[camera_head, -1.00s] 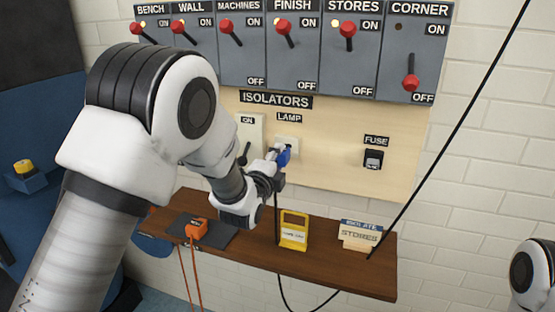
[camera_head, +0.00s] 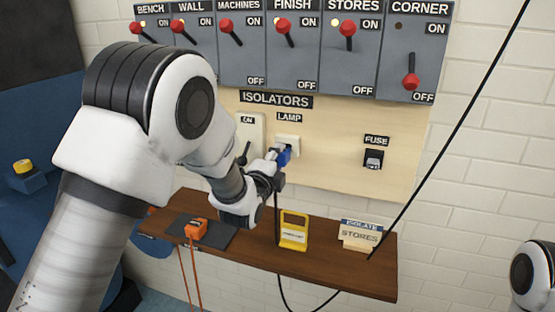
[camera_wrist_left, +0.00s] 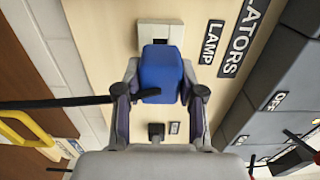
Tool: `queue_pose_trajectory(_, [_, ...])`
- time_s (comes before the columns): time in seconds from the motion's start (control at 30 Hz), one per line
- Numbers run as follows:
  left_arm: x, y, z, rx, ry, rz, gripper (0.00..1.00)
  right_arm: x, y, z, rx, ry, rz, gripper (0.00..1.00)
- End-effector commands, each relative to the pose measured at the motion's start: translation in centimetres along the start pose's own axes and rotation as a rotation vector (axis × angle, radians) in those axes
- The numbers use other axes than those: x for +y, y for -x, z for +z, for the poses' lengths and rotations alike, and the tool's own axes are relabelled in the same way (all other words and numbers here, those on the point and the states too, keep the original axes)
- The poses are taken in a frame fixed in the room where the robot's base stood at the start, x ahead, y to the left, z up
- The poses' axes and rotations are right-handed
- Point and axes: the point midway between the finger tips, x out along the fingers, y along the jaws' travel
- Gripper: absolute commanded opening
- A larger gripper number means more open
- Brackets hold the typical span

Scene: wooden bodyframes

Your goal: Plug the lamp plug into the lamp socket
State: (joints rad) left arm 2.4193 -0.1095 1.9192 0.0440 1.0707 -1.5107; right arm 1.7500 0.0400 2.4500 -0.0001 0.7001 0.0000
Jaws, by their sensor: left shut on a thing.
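The blue lamp plug (camera_head: 284,158) is held between the fingers of my left gripper (camera_head: 277,160), with a dark cord (camera_head: 277,222) hanging from it. The pale lamp socket (camera_head: 288,141) is on the wooden board under the LAMP label (camera_head: 289,118). The plug is in front of the socket's lower part. In the left wrist view the plug (camera_wrist_left: 161,76) fills the space between my left fingers and overlaps the edge of the socket (camera_wrist_left: 160,32). Its front face and pins are hidden, so I cannot tell whether it touches the socket. My right gripper is out of view.
A switch plate (camera_head: 250,128) is left of the socket and a fuse holder (camera_head: 373,160) is to the right. Grey isolator boxes (camera_head: 294,62) with red levers run above. The shelf (camera_head: 330,270) below carries an orange device (camera_head: 196,229), a yellow tag (camera_head: 293,232) and signs (camera_head: 360,236).

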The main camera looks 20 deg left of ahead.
Motion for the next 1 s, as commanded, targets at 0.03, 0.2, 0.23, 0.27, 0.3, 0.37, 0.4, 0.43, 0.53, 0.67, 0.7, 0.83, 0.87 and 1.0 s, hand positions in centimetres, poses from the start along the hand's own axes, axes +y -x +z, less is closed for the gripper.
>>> queue_pose_trajectory(0.03, [0.0, 0.0, 0.0, 0.0, 0.0, -0.001, 0.0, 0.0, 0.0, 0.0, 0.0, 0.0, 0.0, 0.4])
queue_pose_trajectory(0.2, [0.0, -0.3, 0.0, 0.0, 0.0, 0.0, 0.0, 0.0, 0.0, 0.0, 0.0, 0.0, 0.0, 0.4])
queue_pose_trajectory(0.23, [0.0, -0.4, 0.0, 0.0, 0.0, 0.0, 0.0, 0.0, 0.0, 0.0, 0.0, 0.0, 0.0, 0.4])
queue_pose_trajectory(0.27, [0.0, -0.5, 0.0, 0.0, 0.0, -0.001, 0.0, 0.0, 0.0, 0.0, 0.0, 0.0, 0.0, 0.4])
queue_pose_trajectory(0.3, [0.0, -0.6, 0.0, 0.0, 0.0, -0.001, 0.0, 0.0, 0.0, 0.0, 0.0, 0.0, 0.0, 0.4])
queue_pose_trajectory(0.37, [0.0, -0.8, 0.0, 0.0, 0.0, -0.001, 0.0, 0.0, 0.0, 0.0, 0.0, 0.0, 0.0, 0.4])
queue_pose_trajectory(0.4, [0.0, -0.8, 0.0, 0.0, 0.0, -0.001, 0.0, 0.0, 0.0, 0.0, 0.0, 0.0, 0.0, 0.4])
queue_pose_trajectory(0.43, [0.0, -0.9, 0.0, 0.0, 0.0, -0.001, 0.0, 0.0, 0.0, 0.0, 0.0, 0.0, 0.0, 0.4])
queue_pose_trajectory(0.53, [0.0, -1.2, 0.0, 0.0, 0.0, -0.001, 0.0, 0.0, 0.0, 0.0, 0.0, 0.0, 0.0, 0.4])
queue_pose_trajectory(0.67, [0.0, -1.5, 0.0, 0.0, 0.0, -0.001, 0.0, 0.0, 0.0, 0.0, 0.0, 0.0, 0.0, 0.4])
queue_pose_trajectory(0.7, [0.0, -1.6, 0.0, 0.0, 0.0, -0.001, 0.0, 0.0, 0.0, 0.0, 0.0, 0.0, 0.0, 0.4])
queue_pose_trajectory(0.83, [0.0, -1.9, 0.0, 0.0, 0.0, -0.001, 0.0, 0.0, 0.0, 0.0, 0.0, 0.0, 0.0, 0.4])
queue_pose_trajectory(0.87, [0.0, -2.0, 0.0, 0.0, 0.0, -0.001, 0.0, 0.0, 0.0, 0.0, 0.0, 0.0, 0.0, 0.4])
queue_pose_trajectory(1.0, [0.0, -2.4, 0.0, 0.0, 0.0, -0.001, 0.0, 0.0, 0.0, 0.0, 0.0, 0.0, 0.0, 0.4])
